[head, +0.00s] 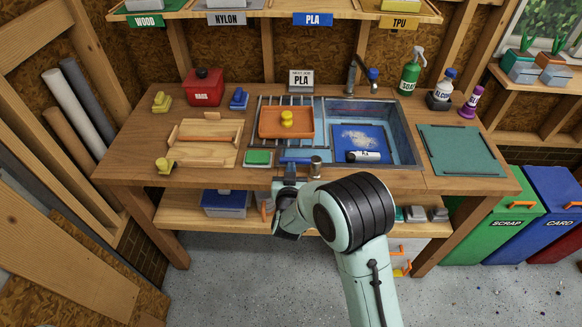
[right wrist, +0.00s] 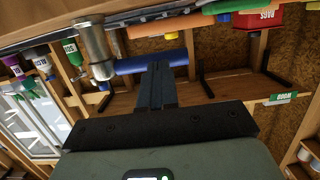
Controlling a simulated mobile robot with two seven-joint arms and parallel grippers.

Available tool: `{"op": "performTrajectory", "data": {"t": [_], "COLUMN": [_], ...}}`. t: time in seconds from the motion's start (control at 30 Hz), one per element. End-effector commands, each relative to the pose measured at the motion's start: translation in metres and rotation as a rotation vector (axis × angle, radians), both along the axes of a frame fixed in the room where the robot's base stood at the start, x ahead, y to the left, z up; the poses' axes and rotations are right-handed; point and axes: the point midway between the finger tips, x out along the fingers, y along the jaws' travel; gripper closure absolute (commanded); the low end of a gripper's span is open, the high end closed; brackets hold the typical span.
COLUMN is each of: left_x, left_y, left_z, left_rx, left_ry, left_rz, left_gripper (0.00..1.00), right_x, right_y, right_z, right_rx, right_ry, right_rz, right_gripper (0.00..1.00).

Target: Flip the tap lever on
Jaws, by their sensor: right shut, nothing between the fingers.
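The tap lever is a blue bar (head: 294,160) that sticks out to the left from a short metal post (head: 316,166) at the front edge of the bench, before the sink. In the right wrist view the blue bar (right wrist: 178,58) runs sideways from the metal post (right wrist: 96,50). My right gripper (head: 289,170) is shut and empty, just in front of the lever. Its fingertips (right wrist: 155,72) overlap the bar in the right wrist view; I cannot tell whether they touch. A curved spout (head: 352,76) with a blue tip stands behind the sink. My left gripper is not in view.
The sink (head: 404,135) holds a blue board and a dark-and-white bottle. An orange tray (head: 270,124) sits on a rack at its left. A green sponge (head: 258,157) lies left of the lever. A green mat (head: 455,140) lies at the right.

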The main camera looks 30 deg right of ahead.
Motion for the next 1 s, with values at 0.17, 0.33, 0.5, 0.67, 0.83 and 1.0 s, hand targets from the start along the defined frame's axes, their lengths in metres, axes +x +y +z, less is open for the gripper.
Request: {"op": "performTrajectory", "data": {"t": [0.17, 0.33, 0.5, 0.67, 0.83, 1.0], "left_x": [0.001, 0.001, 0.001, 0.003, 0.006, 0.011], "left_y": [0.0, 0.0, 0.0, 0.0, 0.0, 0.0], "left_z": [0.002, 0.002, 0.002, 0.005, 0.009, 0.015], "left_rx": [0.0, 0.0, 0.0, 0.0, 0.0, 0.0], "left_ry": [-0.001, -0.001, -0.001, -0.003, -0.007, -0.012], "left_rz": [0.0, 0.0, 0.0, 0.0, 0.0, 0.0], "left_gripper": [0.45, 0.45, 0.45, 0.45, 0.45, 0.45], "right_x": [0.006, 0.006, 0.006, 0.008, 0.011, 0.015], "right_y": [-0.004, -0.004, -0.004, -0.003, -0.003, -0.002], "right_z": [-0.002, -0.002, -0.002, -0.001, -0.001, 0.0], "right_rx": [0.001, 0.001, 0.0, 0.0, 0.0, 0.0], "right_ry": [0.001, 0.001, 0.001, 0.0, 0.0, -0.001], "right_rz": [0.0, 0.0, -0.002, -0.025, -0.069, -0.153], "right_gripper": [1.0, 1.0, 1.0, 1.0, 1.0, 1.0]}}
